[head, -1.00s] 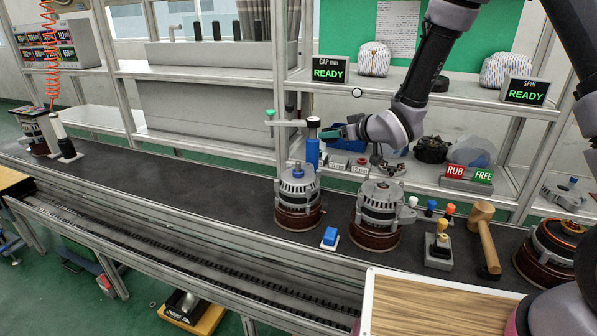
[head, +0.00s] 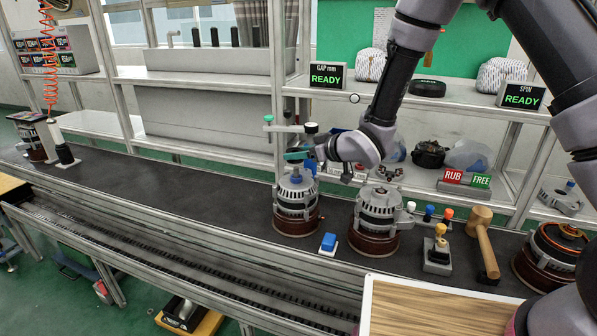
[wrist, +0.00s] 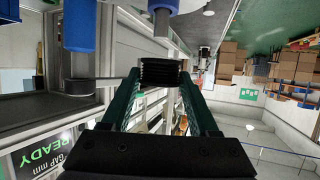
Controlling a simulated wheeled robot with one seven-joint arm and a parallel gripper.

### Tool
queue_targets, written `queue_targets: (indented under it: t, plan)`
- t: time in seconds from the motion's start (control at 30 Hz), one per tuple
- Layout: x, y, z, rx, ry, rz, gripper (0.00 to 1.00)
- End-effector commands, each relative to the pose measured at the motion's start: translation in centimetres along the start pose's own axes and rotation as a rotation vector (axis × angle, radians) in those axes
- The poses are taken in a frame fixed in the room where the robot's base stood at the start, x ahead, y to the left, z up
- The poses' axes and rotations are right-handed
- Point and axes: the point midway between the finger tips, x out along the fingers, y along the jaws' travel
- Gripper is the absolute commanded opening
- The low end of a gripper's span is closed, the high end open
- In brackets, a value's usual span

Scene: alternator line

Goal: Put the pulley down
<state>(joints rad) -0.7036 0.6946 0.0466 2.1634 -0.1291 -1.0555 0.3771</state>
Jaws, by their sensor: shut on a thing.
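In the wrist view my gripper (wrist: 158,82) is shut on the black ribbed pulley (wrist: 158,73), which sits between the two green fingertips. In the head view my gripper (head: 292,155) is just above the left alternator (head: 297,204), beside the blue post of a press-like stand (head: 311,128). The pulley is hard to make out there. The left alternator stands upright on a brown round base and has a blue tip on top. A second alternator (head: 379,208) stands to its right. In the wrist view a grey rod with a blue end (wrist: 163,12) lies close beyond the pulley.
The dark bench top (head: 175,180) is clear to the left. A blue button (head: 328,242) sits in front, between the alternators. A mallet (head: 483,240) and small coloured-top tools (head: 438,250) stand to the right. A wooden board (head: 430,308) lies at the front.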

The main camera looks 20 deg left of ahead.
Motion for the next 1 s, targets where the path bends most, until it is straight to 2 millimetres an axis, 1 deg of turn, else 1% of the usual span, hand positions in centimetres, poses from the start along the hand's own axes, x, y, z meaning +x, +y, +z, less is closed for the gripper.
queue_targets:
  t: [0.03, 0.23, 0.4, 0.47, 0.63, 0.67, 0.7, 0.73, 1.0]
  plan:
    - [0.3, 0.0, 0.6, -0.001, -0.001, 0.0, 0.0]
    - [0.9, 0.0, 2.1, 0.0, 0.001, 0.0, 0.0]
    - [1.8, 0.1, 4.4, 0.001, 0.0, 0.001, 0.0]
    - [2.0, 0.0, 4.7, 0.0, 0.002, 0.0, 0.0]
    - [2.0, 0.0, 4.6, -0.001, 0.003, -0.001, 0.0]
    - [2.0, -0.1, 4.7, -0.001, 0.002, -0.001, 0.72]
    - [2.0, -0.1, 4.7, -0.001, 0.002, -0.001, 0.87]
    - [2.0, -0.1, 4.7, -0.001, 0.002, -0.001, 0.91]
    - [1.9, 0.0, 4.7, -0.001, 0.001, 0.0, 0.91]
